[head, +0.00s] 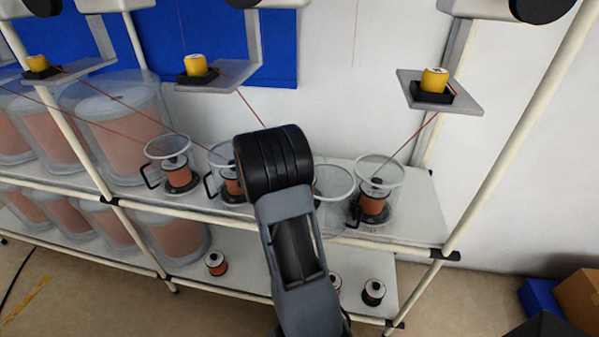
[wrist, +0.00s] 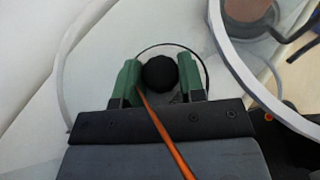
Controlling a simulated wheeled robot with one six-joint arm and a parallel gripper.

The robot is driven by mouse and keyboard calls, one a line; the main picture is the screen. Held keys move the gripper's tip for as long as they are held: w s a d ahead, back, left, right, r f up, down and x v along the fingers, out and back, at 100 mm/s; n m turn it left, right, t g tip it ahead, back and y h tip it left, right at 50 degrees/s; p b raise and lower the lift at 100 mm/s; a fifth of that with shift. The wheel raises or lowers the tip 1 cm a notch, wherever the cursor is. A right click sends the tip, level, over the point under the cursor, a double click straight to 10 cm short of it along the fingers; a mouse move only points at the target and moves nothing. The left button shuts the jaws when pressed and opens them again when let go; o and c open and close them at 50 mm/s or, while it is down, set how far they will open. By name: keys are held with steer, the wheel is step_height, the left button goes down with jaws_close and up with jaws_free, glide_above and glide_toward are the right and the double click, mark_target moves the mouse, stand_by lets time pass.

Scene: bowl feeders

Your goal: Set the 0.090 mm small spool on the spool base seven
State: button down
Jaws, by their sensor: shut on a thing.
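In the wrist view the green fingertips of my gripper (wrist: 160,78) are shut on a black round knob (wrist: 159,73). A thin dark circular edge shows around the knob, probably the top of the small spool; the spool's body is hidden below. No size label is readable. In the head view my arm hides the gripper and what it holds. Beside the arm is a clear cylinder (head: 334,182) with no spool visible in it, partly hidden. I cannot tell which spool base is number seven. A copper-coloured wire (wrist: 166,137) crosses the wrist view close to the camera.
Clear cylinders with copper spools stand left (head: 177,177) and right (head: 372,204) on the upper shelf. The right-hand rim (wrist: 244,80) is close to my gripper. Small spools (head: 216,263) stand on the lower shelf. Wires run up to yellow spools (head: 434,80). Pale shelf posts (head: 505,150) flank the area.

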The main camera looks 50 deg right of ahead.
steer(key=c, duration=1.1)
jaws_free()
steer(key=shift+r, duration=0.15)
steer(key=shift+o, duration=0.5)
steer(key=shift+f, duration=0.2)
steer(key=shift+p+v, duration=0.85)
steer(key=shift+v, duration=1.05)
steer(key=p+v, duration=0.3)
steer(key=v, duration=0.4)
steer(key=shift+a, duration=0.1)
